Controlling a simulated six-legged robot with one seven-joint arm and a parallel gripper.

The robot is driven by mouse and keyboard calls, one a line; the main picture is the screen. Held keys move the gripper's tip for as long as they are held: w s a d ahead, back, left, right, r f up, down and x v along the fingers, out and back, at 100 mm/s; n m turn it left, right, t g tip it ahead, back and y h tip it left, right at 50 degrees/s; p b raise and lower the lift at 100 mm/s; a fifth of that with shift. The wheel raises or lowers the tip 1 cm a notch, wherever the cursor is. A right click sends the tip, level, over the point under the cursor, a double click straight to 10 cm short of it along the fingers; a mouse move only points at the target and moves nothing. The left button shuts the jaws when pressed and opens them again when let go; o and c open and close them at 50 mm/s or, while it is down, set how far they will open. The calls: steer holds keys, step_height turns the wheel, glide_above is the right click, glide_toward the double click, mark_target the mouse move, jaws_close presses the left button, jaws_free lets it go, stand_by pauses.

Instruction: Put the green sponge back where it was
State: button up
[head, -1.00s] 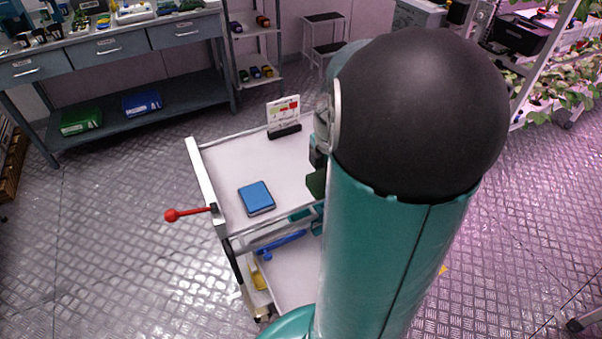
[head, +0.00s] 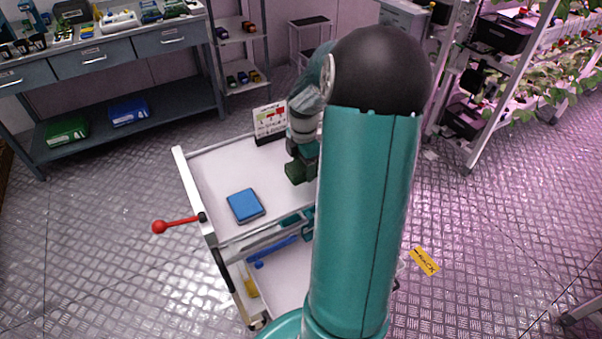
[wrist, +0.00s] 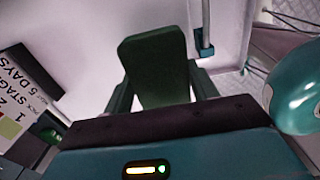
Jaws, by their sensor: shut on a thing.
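The green sponge (wrist: 155,62) is a dark green block with rounded corners. It sits between the two fingers of my gripper (wrist: 160,85) in the wrist view, and the gripper is shut on it. In the head view the sponge (head: 295,172) shows at the end of my gripper (head: 303,160), over the right part of the white cart top (head: 215,172). I cannot tell whether it touches the cart top. My arm hides the cart's right side.
A blue sponge-like block (head: 245,205) lies on the cart top, left of my gripper. A small sign (head: 270,120) stands at the cart's back edge. A red-knobbed lever (head: 160,227) sticks out left. The cart top's left and middle are mostly clear.

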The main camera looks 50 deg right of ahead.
mark_target(301, 166)
steer(key=f, duration=0.1)
steer(key=w+d+f, duration=0.1)
steer(key=w+f, duration=0.1)
steer(key=shift+w+d+f, duration=0.1)
steer(key=shift+w+d, duration=0.05)
steer(key=shift+d, duration=0.1)
steer(key=shift+w+f, duration=0.1)
steer(key=shift+f, duration=1.5)
steer(key=shift+f, duration=0.15)
steer(key=o, duration=0.9)
steer(key=shift+d, duration=0.1)
step_height(301, 166, up, 12)
steer(key=shift+r, duration=0.2)
